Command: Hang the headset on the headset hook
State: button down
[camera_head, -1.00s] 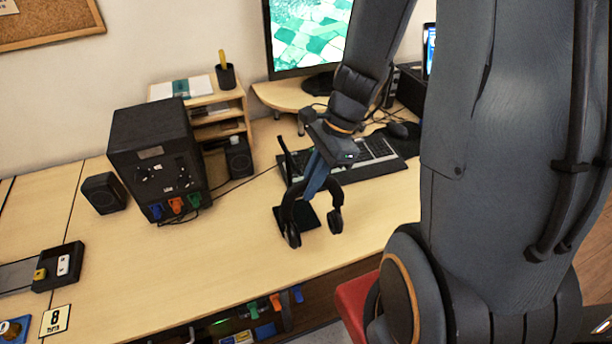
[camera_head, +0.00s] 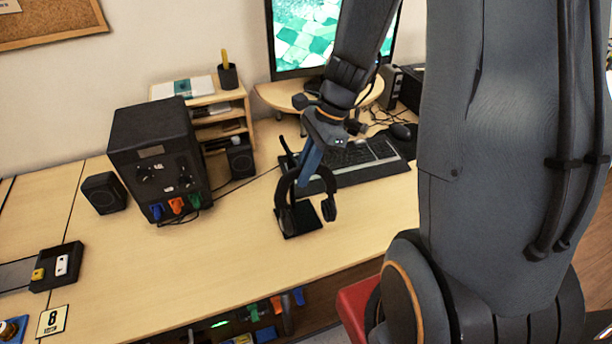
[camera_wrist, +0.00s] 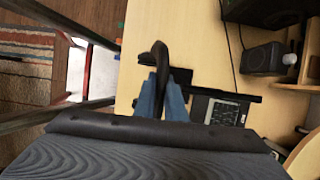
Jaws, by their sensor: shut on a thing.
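My gripper (camera_head: 304,182) has blue fingers shut on the band of the black headset (camera_head: 329,209). The headset hangs with its ear cups down, above or in front of the headset hook's stand. The headset hook (camera_head: 284,146) is a thin black post on a flat black base (camera_head: 304,223) on the desk. The headset and fingers hide the lower post, and I cannot tell whether the band touches the hook. In the wrist view the fingers (camera_wrist: 163,98) grip the curved headset band (camera_wrist: 157,52), with the black base (camera_wrist: 182,75) beside it.
A keyboard (camera_head: 352,160) lies behind and right of the stand, below the monitor (camera_head: 303,38). A small speaker (camera_head: 240,161) and a large black box (camera_head: 155,160) stand to the left. The desk front (camera_head: 220,265) is clear. A red seat (camera_head: 357,298) is below the edge.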

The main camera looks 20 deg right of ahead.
aim_at(296, 166)
jog(key=shift+w+f+b, duration=0.2)
jog(key=shift+w+b, duration=0.65)
jog(key=shift+w, duration=1.3)
jog(key=shift+w+f, duration=0.15)
jog(key=shift+w, duration=0.2)
jog(key=shift+w+f, duration=0.25)
jog(key=shift+f, duration=0.05)
jog(key=shift+s+f, duration=0.15)
jog(key=shift+f, duration=0.15)
